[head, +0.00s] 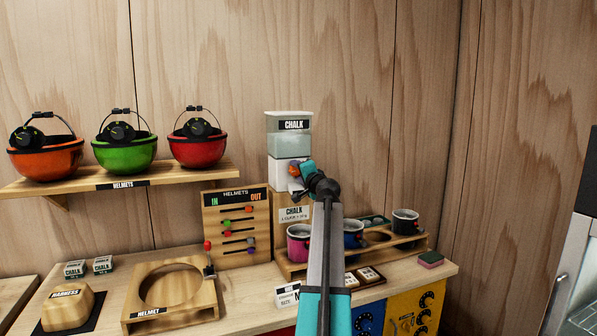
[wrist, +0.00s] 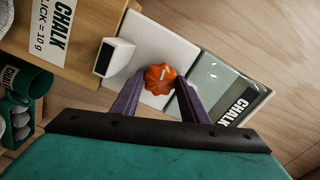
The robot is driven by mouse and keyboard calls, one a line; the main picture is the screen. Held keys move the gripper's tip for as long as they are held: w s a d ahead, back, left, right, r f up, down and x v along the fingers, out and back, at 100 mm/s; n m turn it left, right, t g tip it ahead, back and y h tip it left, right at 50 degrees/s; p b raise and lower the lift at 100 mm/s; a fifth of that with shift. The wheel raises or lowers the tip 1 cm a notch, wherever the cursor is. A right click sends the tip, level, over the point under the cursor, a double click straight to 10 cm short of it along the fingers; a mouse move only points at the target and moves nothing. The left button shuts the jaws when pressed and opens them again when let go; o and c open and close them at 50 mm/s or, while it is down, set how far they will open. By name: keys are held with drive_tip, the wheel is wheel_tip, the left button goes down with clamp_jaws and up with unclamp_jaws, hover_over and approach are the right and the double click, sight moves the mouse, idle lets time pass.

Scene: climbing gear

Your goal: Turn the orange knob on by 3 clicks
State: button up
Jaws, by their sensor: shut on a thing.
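The orange knob (wrist: 160,78) is on the white front of the chalk dispenser (wrist: 178,50). It has a scalloped edge and a pale mark on its face. In the wrist view my gripper (wrist: 158,88) has one dark finger on each side of the knob, shut on it. In the head view the dispenser (head: 289,150) stands at the back of the bench, and a small part of the knob (head: 294,170) shows beside my gripper (head: 297,178). My arm hides much of the dispenser's lower right.
A white spout (wrist: 113,57) juts out close to the knob. Below the dispenser, a wooden rack (head: 412,243) holds several cups, with a pink cup (head: 299,243) left of my arm. A bead board (head: 237,228) stands to the left. Helmets sit on a shelf (head: 205,176).

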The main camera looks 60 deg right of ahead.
drive_tip(key=shift+s+d+m, duration=0.1)
drive_tip(key=shift+m, duration=0.9)
drive_tip(key=o, duration=1.1)
drive_tip(key=shift+c, duration=0.2)
drive_tip(key=b+v, duration=0.2)
drive_tip(key=v, duration=1.2)
